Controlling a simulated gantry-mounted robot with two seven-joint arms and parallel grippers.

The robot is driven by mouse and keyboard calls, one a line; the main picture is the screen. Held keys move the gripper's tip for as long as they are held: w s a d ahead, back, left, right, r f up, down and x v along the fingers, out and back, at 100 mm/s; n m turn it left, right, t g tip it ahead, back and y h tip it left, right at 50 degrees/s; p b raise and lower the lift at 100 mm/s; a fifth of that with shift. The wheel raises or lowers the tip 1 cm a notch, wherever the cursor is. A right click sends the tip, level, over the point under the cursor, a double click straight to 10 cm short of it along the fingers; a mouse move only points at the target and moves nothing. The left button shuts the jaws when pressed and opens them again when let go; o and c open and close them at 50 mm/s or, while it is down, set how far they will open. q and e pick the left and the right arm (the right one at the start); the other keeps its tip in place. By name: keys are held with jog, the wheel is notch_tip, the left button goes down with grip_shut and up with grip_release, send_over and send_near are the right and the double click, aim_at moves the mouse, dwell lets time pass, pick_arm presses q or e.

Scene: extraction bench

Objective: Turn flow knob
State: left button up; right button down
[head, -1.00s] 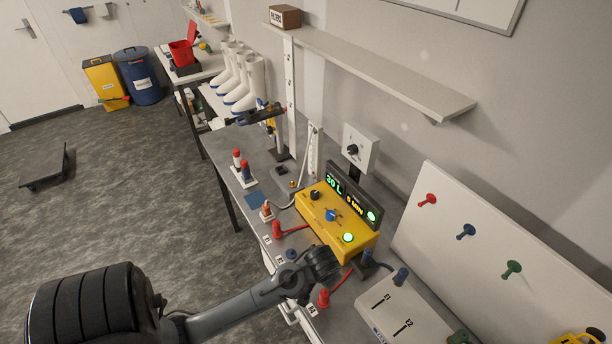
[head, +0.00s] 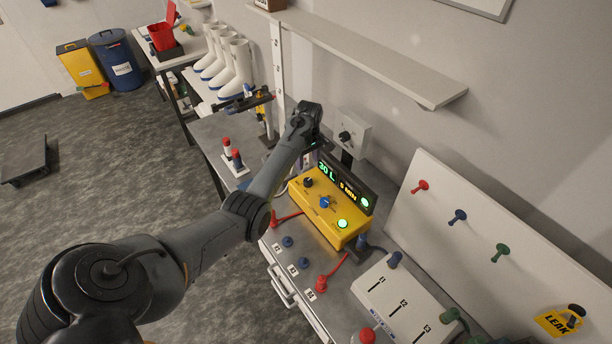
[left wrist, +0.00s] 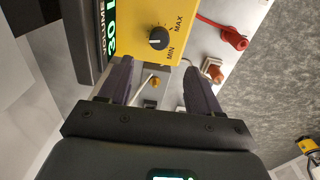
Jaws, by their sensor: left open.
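The yellow control box (head: 330,215) stands on the bench. It carries a black knob (head: 308,182), a blue knob (head: 324,202), lit green buttons and a dark display. The left wrist view shows the black knob (left wrist: 158,38) close up, between MIN and MAX labels, with a white mark on it. I cannot read which knob is labelled flow. My left gripper (head: 322,145) is above the far end of the box, partly hidden by my arm. In the left wrist view its open fingers (left wrist: 160,88) are apart and empty, with the black knob just beyond them.
A grey wall box with a black knob (head: 345,136) is close behind my left gripper. A pegboard (head: 478,235) and a white numbered block (head: 400,300) are at right.

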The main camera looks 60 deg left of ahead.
aim_at(308, 180)
pick_arm(q)
notch_tip(308, 180, down, 11)
jog(key=shift+r+b, duration=0.2)
jog(key=shift+b, duration=0.35)
jog(key=c, duration=1)
jog(key=shift+c, duration=0.2)
